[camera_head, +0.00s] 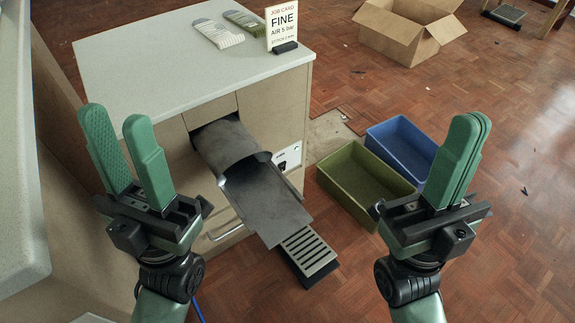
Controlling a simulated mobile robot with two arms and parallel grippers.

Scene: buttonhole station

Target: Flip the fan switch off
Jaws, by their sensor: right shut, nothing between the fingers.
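A white switch plate (288,157) is on the front of the cabinet (276,103), right of a grey metal chute (262,195). It has small dark marks, but its lettering and the position of any lever are too small to read. My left gripper (115,117) is open and empty, pointing up at the left, well apart from the plate. My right gripper (468,122) is shut with its green fingers together and nothing between them. It is to the right of the plate, also well apart from it.
A green bin (338,204) and a blue bin (415,140) stand on the wooden floor right of the cabinet. A slotted pedal (308,252) lies below the chute. A job card (282,22) stands on the countertop (150,60). A cardboard box (398,42) is behind.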

